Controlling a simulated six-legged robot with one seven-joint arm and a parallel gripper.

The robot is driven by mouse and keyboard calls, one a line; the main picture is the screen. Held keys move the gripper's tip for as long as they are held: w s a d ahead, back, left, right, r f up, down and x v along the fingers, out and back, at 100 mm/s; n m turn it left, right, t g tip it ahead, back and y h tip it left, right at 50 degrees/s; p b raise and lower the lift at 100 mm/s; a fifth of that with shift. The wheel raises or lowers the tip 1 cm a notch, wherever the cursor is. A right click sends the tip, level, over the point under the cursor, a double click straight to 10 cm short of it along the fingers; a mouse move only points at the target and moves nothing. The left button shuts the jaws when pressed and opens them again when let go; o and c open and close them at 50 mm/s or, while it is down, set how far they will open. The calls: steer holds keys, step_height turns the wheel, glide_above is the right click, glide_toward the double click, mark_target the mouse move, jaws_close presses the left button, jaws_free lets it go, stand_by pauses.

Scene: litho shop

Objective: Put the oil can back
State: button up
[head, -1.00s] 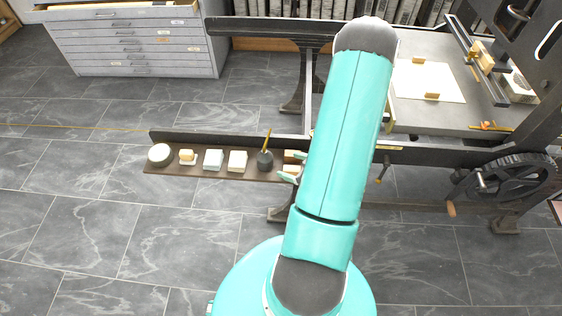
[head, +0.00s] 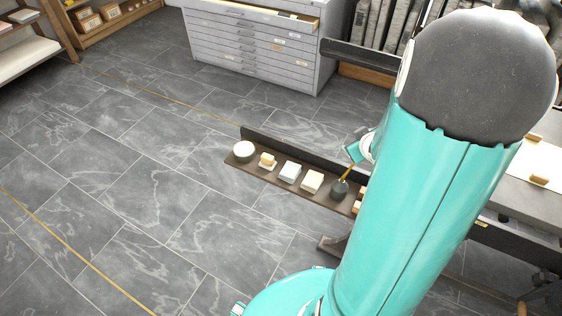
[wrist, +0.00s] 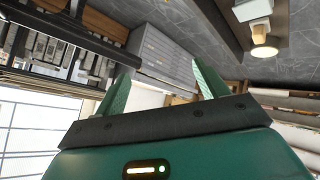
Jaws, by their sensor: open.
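A dark round pot with a thin yellow spout or stick (head: 339,189) stands on a narrow brown shelf (head: 262,181) in the head view. It may be the oil can; I cannot tell for sure. My gripper (wrist: 163,70) is open and empty in the wrist view, its two teal fingers apart with floor and cabinet beyond. In the head view, part of my gripper (head: 358,150) shows just above the pot, beside my arm. My arm hides the shelf's right end and most of the press.
A round pale-topped tin (head: 244,150), a sponge-like block (head: 267,160), and two pale blocks (head: 290,172) share the shelf. A grey flat-file cabinet (head: 250,50) stands behind. The press bed (head: 520,205) is at right. Floor at left is clear.

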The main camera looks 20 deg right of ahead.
steer(key=a+r+m+g, duration=0.1)
steer(key=a+r, duration=0.7)
steer(key=r, duration=0.2)
steer(key=s+a+r+y, duration=0.1)
steer(key=s+a+r, duration=0.2)
steer(key=a, duration=0.4)
steer(key=s+a+r+g+y, duration=0.1)
steer(key=s+a+r, duration=0.1)
steer(key=s+a, duration=0.3)
steer(key=s+a+r+g+y, duration=0.1)
steer(key=s+a+r, duration=0.2)
steer(key=a, duration=0.7)
steer(key=shift+s+r+m+y, duration=0.3)
steer(key=shift+s+r+y, duration=0.1)
steer(key=shift+s, duration=0.1)
steer(key=c, duration=0.8)
steer(key=shift+d, duration=0.2)
